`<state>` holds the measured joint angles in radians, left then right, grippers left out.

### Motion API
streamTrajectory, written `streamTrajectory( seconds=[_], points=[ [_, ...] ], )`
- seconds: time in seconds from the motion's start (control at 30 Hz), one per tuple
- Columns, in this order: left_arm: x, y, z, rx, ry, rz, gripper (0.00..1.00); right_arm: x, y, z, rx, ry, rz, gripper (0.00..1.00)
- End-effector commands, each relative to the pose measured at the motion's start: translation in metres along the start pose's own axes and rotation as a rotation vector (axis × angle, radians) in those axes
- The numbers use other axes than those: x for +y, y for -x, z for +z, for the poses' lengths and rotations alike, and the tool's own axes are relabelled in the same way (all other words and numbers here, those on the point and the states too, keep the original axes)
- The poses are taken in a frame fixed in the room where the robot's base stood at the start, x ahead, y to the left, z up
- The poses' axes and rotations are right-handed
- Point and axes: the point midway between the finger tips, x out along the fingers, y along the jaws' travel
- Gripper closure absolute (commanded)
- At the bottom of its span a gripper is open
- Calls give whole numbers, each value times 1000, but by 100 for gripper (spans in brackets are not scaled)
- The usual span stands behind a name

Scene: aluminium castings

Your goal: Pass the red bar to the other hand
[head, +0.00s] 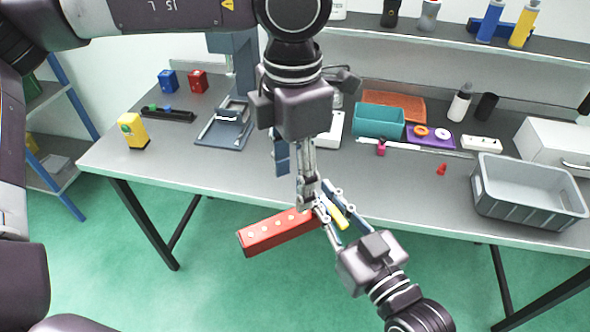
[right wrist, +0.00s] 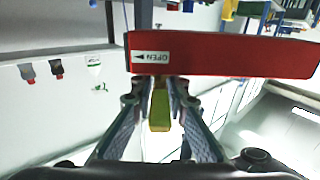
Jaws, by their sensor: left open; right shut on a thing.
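The red bar (head: 275,232), with pale round spots along one face, is held in the air in front of the table edge. My right gripper (head: 322,212) is shut at the bar's right end in the head view. In the right wrist view, the bar (right wrist: 225,55) lies across the fingertips and shows a white OPEN label. A yellow piece (right wrist: 160,106) lies between the right fingers; I cannot tell whether it belongs to the bar. My left gripper (head: 307,200) is open, pointing down at the bar's right end, close to the right fingers. Their overlap hides any contact.
The grey table (head: 250,175) stands behind the bar. It carries a grey crate (head: 530,205), a teal bin (head: 379,121), a purple tray (head: 431,143), a blue-grey fixture (head: 225,130) and a yellow block (head: 132,130). Open green floor lies below the bar.

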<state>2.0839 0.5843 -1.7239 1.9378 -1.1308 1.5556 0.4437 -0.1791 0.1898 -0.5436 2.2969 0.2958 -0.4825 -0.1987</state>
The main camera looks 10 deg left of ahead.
Motion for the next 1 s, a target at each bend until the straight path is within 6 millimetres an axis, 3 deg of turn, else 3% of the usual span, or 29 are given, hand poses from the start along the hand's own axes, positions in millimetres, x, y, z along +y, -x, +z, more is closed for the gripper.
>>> streamTrajectory(
  seconds=[0.5, 0.7, 1.0],
  points=[
    [-2, -91, 0, 0, -1, -6, 51, 0, 0, -1, 3, -1, 0, 100],
    [-2, -105, 0, -2, -2, -5, 51, 0, 0, -1, 3, -1, 0, 100],
    [-1, -107, 1, -3, -3, -5, 51, 0, 0, -1, 3, -1, 0, 100]
  ],
)
